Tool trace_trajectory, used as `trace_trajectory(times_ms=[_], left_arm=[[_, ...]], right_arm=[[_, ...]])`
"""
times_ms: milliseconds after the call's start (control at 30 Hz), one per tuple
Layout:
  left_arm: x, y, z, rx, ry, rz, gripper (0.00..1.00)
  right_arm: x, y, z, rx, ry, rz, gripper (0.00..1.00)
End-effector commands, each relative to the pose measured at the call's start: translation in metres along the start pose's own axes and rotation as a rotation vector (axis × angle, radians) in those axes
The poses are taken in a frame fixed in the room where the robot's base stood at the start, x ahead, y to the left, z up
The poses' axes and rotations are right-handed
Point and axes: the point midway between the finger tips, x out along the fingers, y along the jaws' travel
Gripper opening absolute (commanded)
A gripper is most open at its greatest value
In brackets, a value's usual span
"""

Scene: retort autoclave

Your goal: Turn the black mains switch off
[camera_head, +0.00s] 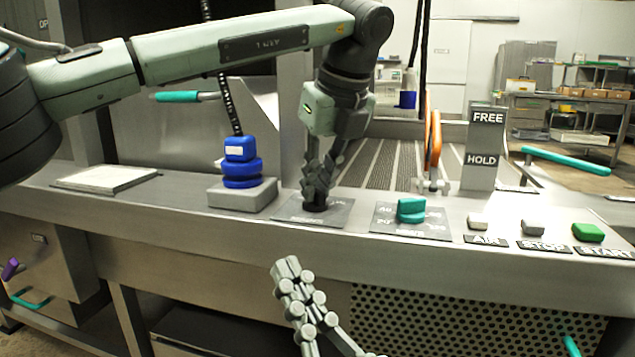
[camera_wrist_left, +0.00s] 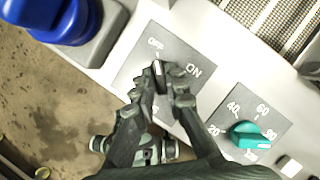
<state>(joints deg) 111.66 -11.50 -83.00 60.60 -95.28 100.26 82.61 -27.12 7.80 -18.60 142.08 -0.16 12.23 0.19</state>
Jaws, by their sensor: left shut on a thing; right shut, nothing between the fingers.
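The black mains switch (camera_wrist_left: 160,77) sits on a grey plate (camera_wrist_left: 180,62) marked OFF and ON. In the left wrist view its pale pointer line points up towards the OFF mark. My left gripper (camera_head: 317,185) reaches down from above and is shut on the switch, one finger on each side. It also shows in the left wrist view (camera_wrist_left: 161,100). In the head view the fingers hide most of the switch. My right gripper (camera_head: 288,274) is shut and empty, in front of the panel's front face and apart from it.
A teal knob (camera_head: 411,210) stands on the dial plate right of the switch. A blue stacked knob (camera_head: 240,165) on a grey block stands to its left. AIR, STOP and green START buttons (camera_head: 587,232) line the right. An orange lever (camera_head: 432,140) stands behind, near the FREE/HOLD post (camera_head: 486,135).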

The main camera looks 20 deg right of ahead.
Motion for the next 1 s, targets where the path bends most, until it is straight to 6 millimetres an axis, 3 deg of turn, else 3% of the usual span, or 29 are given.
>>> trace_trajectory(times_ms=[200, 233, 400, 767, 1000], left_arm=[[0.000, 0.000, 0.000, -0.002, 0.000, -0.001, 0.00], [0.000, 0.000, 0.000, -0.002, 0.000, -0.001, 0.15], [0.000, 0.000, 0.000, -0.001, 0.000, -0.001, 0.33], [-0.007, 0.000, 0.001, -0.001, -0.001, -0.002, 0.33], [-0.052, 0.000, 0.001, -0.002, -0.003, -0.002, 0.33]], right_arm=[[0.000, 0.000, 0.000, 0.000, 0.001, 0.000, 0.00], [0.000, 0.000, 0.000, 0.000, 0.001, 0.000, 0.00], [0.000, 0.000, 0.000, 0.000, 0.001, 0.000, 0.00], [0.000, 0.000, -0.001, 0.001, 0.003, 0.000, 0.00], [0.000, 0.000, 0.000, 0.001, 0.002, 0.000, 0.00]])
